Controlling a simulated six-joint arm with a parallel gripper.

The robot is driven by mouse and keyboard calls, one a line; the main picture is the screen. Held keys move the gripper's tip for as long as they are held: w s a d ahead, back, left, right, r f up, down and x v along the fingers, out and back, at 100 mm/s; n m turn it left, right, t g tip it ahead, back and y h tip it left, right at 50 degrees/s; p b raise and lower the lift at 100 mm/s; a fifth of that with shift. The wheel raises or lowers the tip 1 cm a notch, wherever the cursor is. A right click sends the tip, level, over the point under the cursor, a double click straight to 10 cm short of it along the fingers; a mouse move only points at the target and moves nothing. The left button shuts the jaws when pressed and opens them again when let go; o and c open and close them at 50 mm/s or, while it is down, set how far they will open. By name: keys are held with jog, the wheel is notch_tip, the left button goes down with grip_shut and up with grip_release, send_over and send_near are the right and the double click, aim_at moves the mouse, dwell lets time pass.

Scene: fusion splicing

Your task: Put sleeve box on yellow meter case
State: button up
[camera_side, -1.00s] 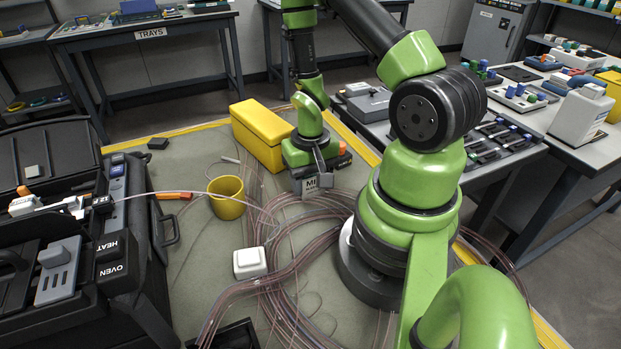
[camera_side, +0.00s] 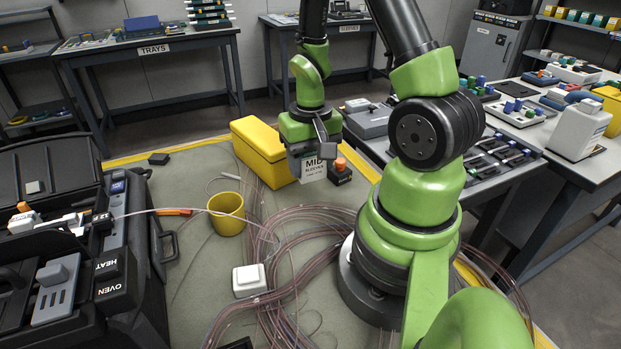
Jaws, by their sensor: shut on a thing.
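The yellow meter case (camera_side: 258,148) lies closed on the mat, left of my gripper. The sleeve box (camera_side: 314,171) is a small white box with a dark "MID SLEEVES" label. My gripper (camera_side: 314,154) points down and is shut on the sleeve box, hiding its top. The box hangs upright near the right end of the case and appears clear of the mat. In this view it overlaps the case's right edge; I cannot tell the exact gap between them.
A dark block with an orange top (camera_side: 340,172) stands just right of the sleeve box. A yellow cup (camera_side: 227,214) and a white box (camera_side: 249,280) stand nearer on the mat (camera_side: 185,190). Loose fibre coils (camera_side: 300,290) spread around my base. The black splicing station (camera_side: 75,240) fills the left.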

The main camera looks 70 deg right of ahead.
jog(key=shift+w+r, duration=0.1)
jog(key=shift+r, duration=0.4)
jog(key=shift+w+d+r, duration=0.15)
jog(key=shift+w+r, duration=0.05)
jog(key=shift+r, duration=0.05)
jog(key=w+d+r, duration=0.1)
jog(key=w+d, duration=0.1)
jog(key=w, duration=0.1)
jog(key=w+d+r, duration=0.1)
jog(key=w, duration=0.1)
jog(key=w+d+r, duration=0.1)
jog(key=w+d, duration=0.1)
jog(key=w, duration=0.1)
jog(key=shift+w+d+r, duration=0.25)
jog(key=shift+w+d, duration=0.1)
notch_tip(320, 180, up, 6)
send_over(260, 133)
notch_tip(260, 133, down, 10)
jog(key=shift+d+r, duration=0.1)
jog(key=shift+r, duration=0.1)
jog(key=o, duration=0.9)
jog(key=shift+f, duration=0.1)
